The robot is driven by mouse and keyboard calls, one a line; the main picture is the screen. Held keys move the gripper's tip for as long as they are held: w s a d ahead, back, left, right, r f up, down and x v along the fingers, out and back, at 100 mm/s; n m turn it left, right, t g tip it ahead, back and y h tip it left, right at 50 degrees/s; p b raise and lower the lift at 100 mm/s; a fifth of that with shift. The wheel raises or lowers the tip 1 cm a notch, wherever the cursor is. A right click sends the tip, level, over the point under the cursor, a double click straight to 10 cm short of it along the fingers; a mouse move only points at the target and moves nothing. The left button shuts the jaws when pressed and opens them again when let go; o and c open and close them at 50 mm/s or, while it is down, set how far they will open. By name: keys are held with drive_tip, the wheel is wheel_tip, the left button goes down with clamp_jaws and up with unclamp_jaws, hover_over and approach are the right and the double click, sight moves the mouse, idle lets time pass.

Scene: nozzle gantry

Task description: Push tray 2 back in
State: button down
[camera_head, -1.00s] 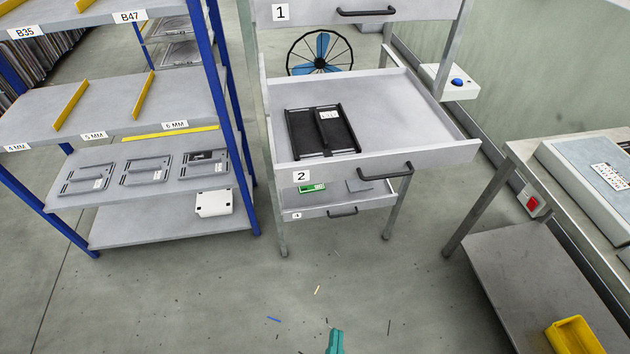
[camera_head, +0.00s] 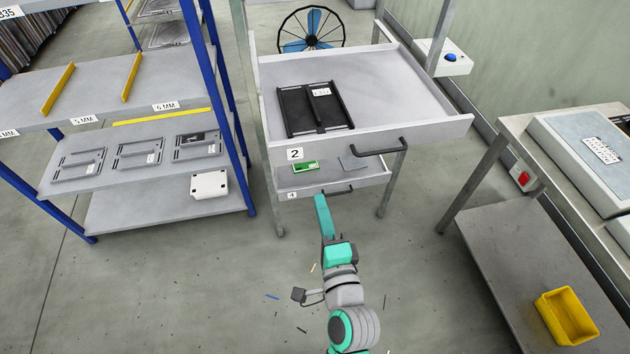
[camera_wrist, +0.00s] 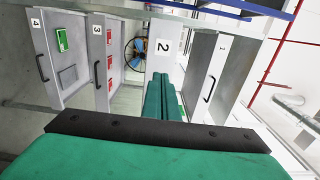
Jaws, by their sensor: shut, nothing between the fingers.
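Tray 2 (camera_head: 345,148) is pulled out of the rack, its front panel marked "2" and a dark handle (camera_head: 402,146) toward its right end. A black framed plate (camera_head: 316,107) with a white label lies in it. In the wrist view its front panel (camera_wrist: 163,35) appears beyond my fingertips. My gripper (camera_head: 320,198), with green fingers, is shut and empty. In the head view its tips overlap the tray front below, near tray 4. The fingers also show in the wrist view (camera_wrist: 164,84). I cannot tell whether they touch anything.
Tray 4 (camera_head: 325,190), also pulled out, sits below with a green item in it. A blue-framed shelf (camera_head: 130,190) stands left. A bench with a yellow bin (camera_head: 566,318) stands right. The floor in front is mostly clear apart from small scraps.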

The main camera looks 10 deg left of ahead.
sight(307, 153)
drive_tip(key=x, duration=1.3)
drive_tip(key=shift+w+a+f, duration=0.1)
drive_tip(key=shift+w, duration=0.1)
